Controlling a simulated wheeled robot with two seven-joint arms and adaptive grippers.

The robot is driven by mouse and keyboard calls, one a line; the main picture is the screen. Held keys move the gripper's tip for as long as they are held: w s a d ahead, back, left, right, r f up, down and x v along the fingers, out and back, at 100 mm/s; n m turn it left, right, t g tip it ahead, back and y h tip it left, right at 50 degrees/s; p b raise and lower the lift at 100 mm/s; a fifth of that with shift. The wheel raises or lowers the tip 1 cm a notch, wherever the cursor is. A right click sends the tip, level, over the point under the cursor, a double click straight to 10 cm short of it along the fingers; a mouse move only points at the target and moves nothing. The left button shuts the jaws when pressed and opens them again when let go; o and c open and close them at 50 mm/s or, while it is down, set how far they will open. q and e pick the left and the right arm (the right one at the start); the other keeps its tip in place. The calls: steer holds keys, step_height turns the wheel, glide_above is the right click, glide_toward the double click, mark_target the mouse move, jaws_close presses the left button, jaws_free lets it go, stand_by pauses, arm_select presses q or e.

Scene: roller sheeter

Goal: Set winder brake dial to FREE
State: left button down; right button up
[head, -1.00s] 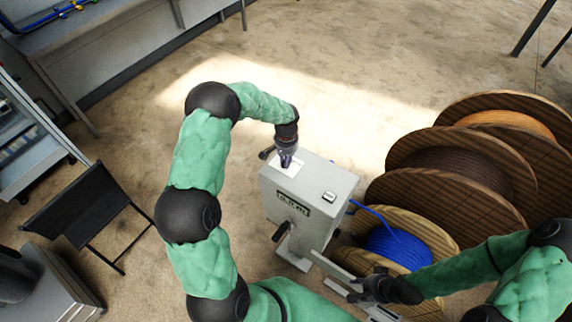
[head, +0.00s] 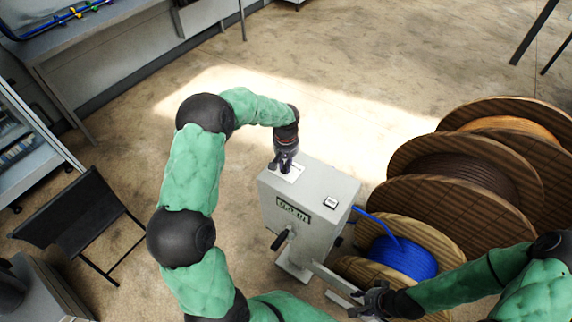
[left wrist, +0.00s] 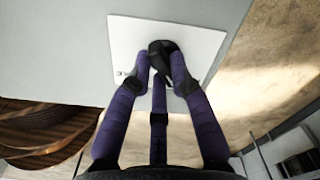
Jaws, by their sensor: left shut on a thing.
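The winder is a grey box (head: 310,203) with a white dial plate (head: 291,173) on its top. In the left wrist view the plate (left wrist: 190,40) carries a black brake dial knob (left wrist: 160,52). Small marks on the plate show left of the knob, too small to read. My left gripper (head: 283,163) points down onto the plate; in the left wrist view its purple fingers (left wrist: 161,80) are shut on the knob from both sides. The fingers hide part of the knob, so its setting cannot be told. My right gripper (head: 372,300) is beside the winder's lower right, its jaws unclear.
A small switch (head: 330,203) and a display (head: 293,210) are on the box, with a black crank handle (head: 279,240) at its front. A blue cable spool (head: 403,258) and larger wooden reels (head: 460,180) stand to the right. Open floor lies behind.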

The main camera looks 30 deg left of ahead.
arm_select(q)
steer(key=c, duration=1.1)
jaws_free()
steer(key=shift+r, duration=0.1)
step_height(320, 180, up, 12)
steer(key=shift+f, duration=0.1)
stand_by(0.4)
